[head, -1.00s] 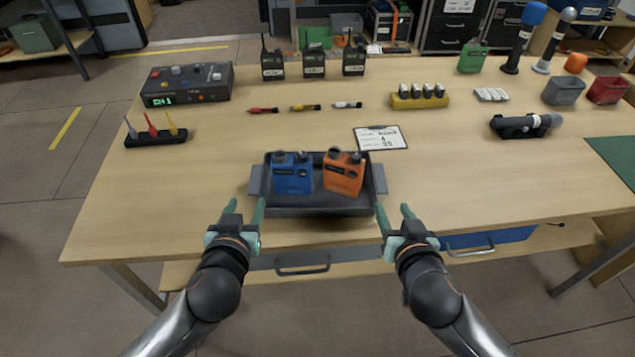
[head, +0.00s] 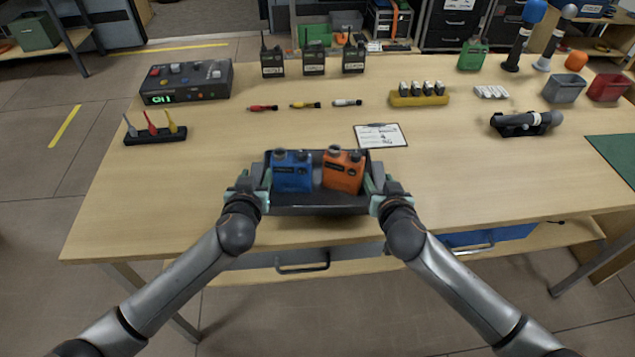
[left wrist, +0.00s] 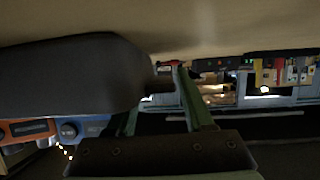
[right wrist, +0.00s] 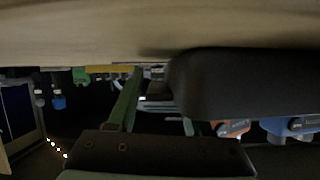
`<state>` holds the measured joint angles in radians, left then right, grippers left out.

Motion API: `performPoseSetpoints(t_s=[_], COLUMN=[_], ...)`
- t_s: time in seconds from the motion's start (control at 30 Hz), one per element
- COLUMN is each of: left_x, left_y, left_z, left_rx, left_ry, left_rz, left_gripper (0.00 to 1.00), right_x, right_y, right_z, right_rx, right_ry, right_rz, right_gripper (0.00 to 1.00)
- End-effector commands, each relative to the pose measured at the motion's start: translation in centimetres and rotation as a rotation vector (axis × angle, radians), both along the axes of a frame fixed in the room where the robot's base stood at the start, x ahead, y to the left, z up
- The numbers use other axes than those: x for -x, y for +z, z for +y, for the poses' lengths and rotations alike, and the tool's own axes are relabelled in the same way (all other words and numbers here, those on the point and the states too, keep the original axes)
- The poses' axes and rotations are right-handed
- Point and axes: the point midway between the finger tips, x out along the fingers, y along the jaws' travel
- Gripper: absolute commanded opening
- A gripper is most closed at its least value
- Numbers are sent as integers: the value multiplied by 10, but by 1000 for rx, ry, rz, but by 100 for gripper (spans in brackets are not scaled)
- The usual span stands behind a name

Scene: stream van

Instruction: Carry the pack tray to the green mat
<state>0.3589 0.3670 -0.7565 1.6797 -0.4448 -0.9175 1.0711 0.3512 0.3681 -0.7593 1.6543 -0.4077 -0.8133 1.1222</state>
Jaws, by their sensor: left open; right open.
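The dark pack tray (head: 318,210) sits on the wooden table near its front edge. A blue pack (head: 291,172) and an orange pack (head: 343,173) stand in it. My left gripper (head: 258,184) is open at the tray's left end, around or beside its handle; I cannot tell which. My right gripper (head: 374,184) is open at the right end in the same way. Both wrist views show green fingers apart close to the dark tray, in the left wrist view (left wrist: 85,75) and the right wrist view (right wrist: 235,80). The green mat (head: 612,156) lies at the table's right edge.
A clipboard (head: 380,135) lies just behind the tray. A microphone in a cradle (head: 526,123) stands left of the mat. A tool holder (head: 155,136) and a control box (head: 187,83) are at the left.

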Motion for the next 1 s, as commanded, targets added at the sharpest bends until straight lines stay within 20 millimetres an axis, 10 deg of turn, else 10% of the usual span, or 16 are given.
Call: performPoseSetpoints(t_s=[0.37,0.8,1.0], left_x=[-3,-2,-2], left_y=[-1,-2,-2], left_z=[0,0,0], left_rx=[0,-1,-1], left_ry=[0,0,1], left_rz=[1,1,1], left_gripper=[51,2,0], right_x=[-3,-2,-2], right_y=[-1,-1,-1], right_z=[1,0,0], right_rx=[-1,0,0], right_ry=[1,0,0], right_rz=[1,1,1], right_gripper=[50,0,0])
